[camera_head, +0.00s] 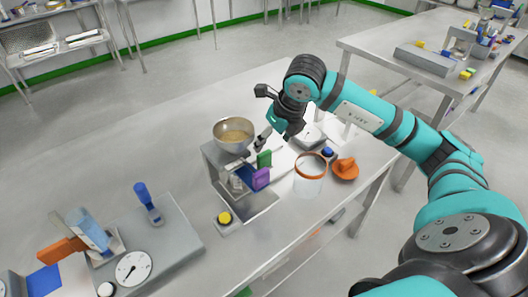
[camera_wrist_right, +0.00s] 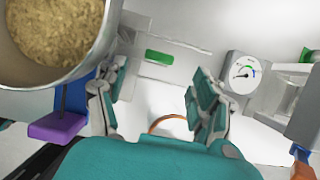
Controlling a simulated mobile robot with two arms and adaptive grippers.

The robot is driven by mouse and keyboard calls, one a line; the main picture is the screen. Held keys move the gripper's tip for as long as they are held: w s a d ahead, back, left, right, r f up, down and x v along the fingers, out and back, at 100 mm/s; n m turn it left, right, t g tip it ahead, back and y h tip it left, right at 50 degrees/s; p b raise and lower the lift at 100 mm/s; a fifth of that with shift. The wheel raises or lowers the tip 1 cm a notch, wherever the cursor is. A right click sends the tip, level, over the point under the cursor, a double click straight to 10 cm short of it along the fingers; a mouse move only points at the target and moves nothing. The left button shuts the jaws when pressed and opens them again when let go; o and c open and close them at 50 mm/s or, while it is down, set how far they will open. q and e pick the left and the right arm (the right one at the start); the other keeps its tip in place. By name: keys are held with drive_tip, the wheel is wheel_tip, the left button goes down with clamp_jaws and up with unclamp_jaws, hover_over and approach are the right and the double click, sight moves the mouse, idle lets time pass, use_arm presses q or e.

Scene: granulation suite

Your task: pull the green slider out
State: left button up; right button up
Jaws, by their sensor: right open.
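The green slider (camera_head: 264,159) stands upright at the front of a small metal stand (camera_head: 216,157), just behind a purple piece (camera_head: 261,179). My right gripper (camera_head: 264,140) is beside the bowl, a little above and behind the green slider in the head view. Its two fingers are apart with nothing between them in the right wrist view (camera_wrist_right: 152,100). A green rectangle (camera_wrist_right: 159,57) shows beyond the fingers there; I cannot tell whether it is the slider. My left gripper is not in view.
A metal bowl of tan granules (camera_head: 233,134) sits on the stand, close to the right gripper. A clear, orange-rimmed jar (camera_head: 309,177) and an orange piece (camera_head: 345,168) stand to the right. A yellow button (camera_head: 224,218) is in front. The table's left middle is clear.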

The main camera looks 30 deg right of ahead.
sight(265, 153)
drive_tip(key=x, duration=0.7)
drive_tip(key=shift+f, duration=0.2)
drive_tip(key=shift+w+f, duration=0.2)
drive_tip(key=shift+f, duration=0.15)
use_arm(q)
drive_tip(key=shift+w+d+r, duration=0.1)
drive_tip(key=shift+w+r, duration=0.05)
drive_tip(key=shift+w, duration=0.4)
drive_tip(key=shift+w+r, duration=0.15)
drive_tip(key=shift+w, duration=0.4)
use_arm(e)
clamp_jaws()
